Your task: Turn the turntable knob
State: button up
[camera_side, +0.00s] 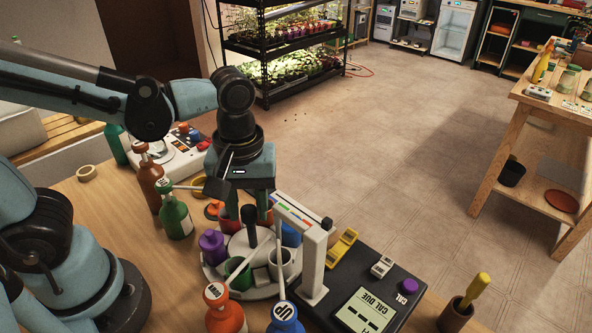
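The turntable (234,292) is a pale grey round plate on the wooden table, carrying several coloured cups and jars. A dark upright knob (249,214) stands over its pale centre. A purple jar (212,246), a green cup (240,276) and a grey cup (283,264) are on the near side; red and blue ones are partly hidden behind. My gripper (240,194) points down just above the turntable, close above the knob. One dark finger shows at its left; the rest is hard to make out, so I cannot tell its opening or whether it touches the knob.
A white post stand (313,265) rises close at the turntable's right, beside a dark instrument box (362,310). Green (174,217) and brown (150,184) bottles stand at the left. Orange (224,315) and blue (284,319) bottles with long spouts stand in front.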

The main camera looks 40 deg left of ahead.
grip_shut()
jog(key=shift+m, duration=0.3)
jog(key=m, duration=0.4)
jog(key=shift+m, duration=0.3)
jog(key=m, duration=1.1)
jog(key=shift+m, duration=0.4)
jog(key=m, duration=0.6)
jog(key=shift+m, duration=0.3)
